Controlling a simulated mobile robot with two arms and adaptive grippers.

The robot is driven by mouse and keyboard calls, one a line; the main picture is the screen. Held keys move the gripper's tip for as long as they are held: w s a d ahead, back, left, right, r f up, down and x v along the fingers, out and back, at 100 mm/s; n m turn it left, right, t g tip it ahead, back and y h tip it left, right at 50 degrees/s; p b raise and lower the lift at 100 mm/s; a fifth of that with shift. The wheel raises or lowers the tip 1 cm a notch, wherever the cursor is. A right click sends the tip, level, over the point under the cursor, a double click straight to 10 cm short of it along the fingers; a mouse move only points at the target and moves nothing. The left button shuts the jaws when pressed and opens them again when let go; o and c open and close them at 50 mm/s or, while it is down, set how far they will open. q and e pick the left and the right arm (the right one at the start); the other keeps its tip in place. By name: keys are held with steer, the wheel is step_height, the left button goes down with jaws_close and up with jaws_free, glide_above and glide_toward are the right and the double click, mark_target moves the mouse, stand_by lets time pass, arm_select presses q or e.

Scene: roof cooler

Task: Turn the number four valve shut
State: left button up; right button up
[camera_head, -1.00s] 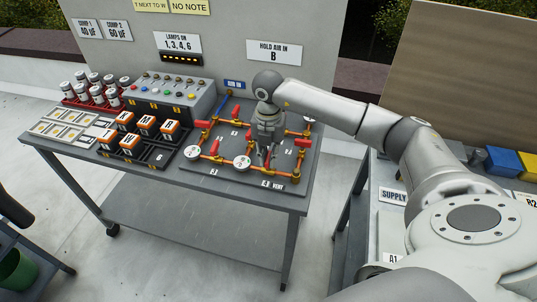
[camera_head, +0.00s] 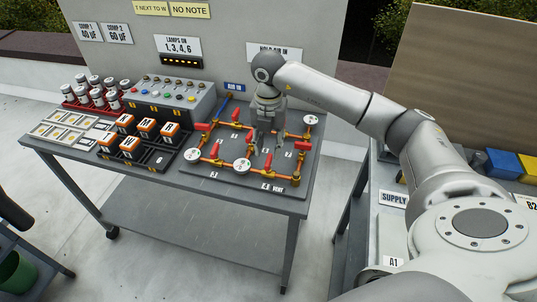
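The valve board (camera_head: 228,181) lies on the right part of the bench, with orange pipes, red-handled valves and round white gauges. The label "4 VENT" (camera_head: 273,187) is at its front edge. Behind that label a red valve handle (camera_head: 268,162) stands roughly in line with the pipe running toward the front. My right gripper (camera_head: 265,146) points down over the middle of the board, just behind this handle. Its fingers look thin and small, and I cannot tell how far apart they are or whether they touch anything. My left gripper is not in view.
Other red handles (camera_head: 203,126) stand close around my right gripper. Left of the board are a tray of orange-and-black blocks (camera_head: 165,160), a switch box (camera_head: 178,100) and a red rack of cans. A second table with a "SUPPLY" label (camera_head: 393,198) is at the right.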

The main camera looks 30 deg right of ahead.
mark_target(268, 159)
step_height(268, 159, up, 7)
steer(key=shift+f, duration=0.15)
stand_by(0.5)
